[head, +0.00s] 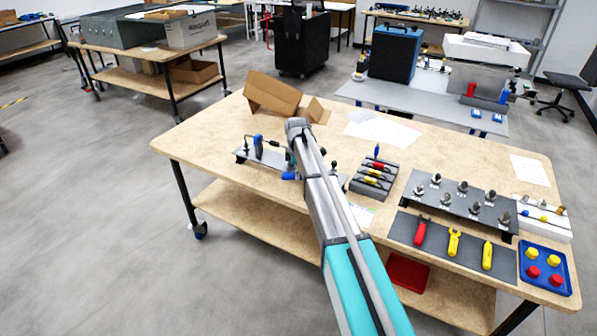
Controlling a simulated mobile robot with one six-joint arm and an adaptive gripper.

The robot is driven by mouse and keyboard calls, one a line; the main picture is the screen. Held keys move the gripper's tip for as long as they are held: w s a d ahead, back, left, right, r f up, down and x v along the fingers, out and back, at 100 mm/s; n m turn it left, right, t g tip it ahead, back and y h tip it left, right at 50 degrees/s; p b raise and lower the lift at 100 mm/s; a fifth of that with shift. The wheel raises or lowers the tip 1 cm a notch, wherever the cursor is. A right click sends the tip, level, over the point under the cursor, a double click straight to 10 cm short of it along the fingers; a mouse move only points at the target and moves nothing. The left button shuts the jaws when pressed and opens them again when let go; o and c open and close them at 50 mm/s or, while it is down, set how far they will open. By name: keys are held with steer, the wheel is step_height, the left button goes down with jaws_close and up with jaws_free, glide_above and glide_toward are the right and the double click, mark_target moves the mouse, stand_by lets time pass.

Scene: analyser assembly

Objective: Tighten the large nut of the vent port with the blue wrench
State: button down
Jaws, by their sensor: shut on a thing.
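My arm reaches from the bottom of the head view over the workbench (190,140). My gripper (299,130) is at its far end, above the left-middle of the bench. The fingers are mostly hidden by my own arm. A short blue handle (290,176), taken as the blue wrench, shows just left of the arm; its head is hidden. A dark base plate (243,155) with a blue and black upright fitting (259,146) stands left of my gripper. The vent port's large nut cannot be made out, and contact with the wrench cannot be told.
An open cardboard box (272,94) stands behind. To the right are a tool block (355,187), a grey rack of metal fittings (450,205), a dark mat (403,228) with red and yellow tools, and a blue tray (562,287). Bare bench top lies left of the base plate.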

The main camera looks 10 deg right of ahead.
steer(key=shift+s+a+r+p, duration=0.5)
steer(key=shift+s+r, duration=0.15)
steer(key=shift+s, duration=0.15)
step_height(320, 180, up, 7)
steer(key=p, duration=0.7)
stand_by(0.3)
